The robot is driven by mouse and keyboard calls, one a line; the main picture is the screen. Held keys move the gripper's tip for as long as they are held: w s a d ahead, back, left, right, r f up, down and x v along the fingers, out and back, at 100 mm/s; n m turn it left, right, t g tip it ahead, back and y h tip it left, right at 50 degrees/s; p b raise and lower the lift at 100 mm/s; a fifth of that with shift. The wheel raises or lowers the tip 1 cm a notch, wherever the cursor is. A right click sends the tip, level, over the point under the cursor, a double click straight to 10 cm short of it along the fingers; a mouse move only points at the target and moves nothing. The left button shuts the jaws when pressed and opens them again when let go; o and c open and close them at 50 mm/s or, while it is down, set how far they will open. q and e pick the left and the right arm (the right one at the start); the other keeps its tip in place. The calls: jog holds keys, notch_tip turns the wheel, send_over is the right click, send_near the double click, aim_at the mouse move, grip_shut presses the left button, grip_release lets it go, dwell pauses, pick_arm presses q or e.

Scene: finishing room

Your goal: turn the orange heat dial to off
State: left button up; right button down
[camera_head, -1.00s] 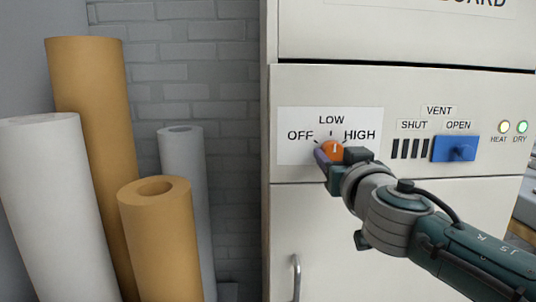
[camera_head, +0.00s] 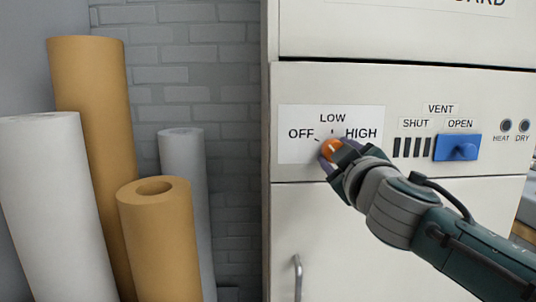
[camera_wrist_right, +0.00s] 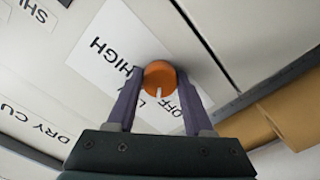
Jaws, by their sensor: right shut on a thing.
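The orange heat dial (camera_head: 330,149) is on the white label (camera_head: 300,150) marked OFF, LOW and HIGH on the pale cabinet front. Its white mark leans up and to the left, toward the OFF side, in the head view. My right gripper (camera_head: 334,153) comes in from the lower right and is shut on the dial, partly covering it. In the right wrist view the fingers (camera_wrist_right: 158,95) stand on either side of the dial (camera_wrist_right: 160,76), with its white mark facing the gripper. My left gripper is not in view.
A blue vent slider (camera_head: 457,148) sits at OPEN, right of the dial. The HEAT lamp (camera_head: 506,125) and DRY lamp (camera_head: 523,126) are dark. A door handle (camera_head: 298,278) is below. Several upright paper rolls (camera_head: 155,240) stand at left.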

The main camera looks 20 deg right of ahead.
jog(key=shift+n, duration=1.7)
jog(key=shift+r, duration=0.1)
jog(key=shift+c, duration=1.4)
grip_release()
jog(key=shift+s, duration=0.1)
jog(key=v, duration=0.9)
jog(key=shift+s+p, duration=0.4)
jog(key=shift+p, duration=0.05)
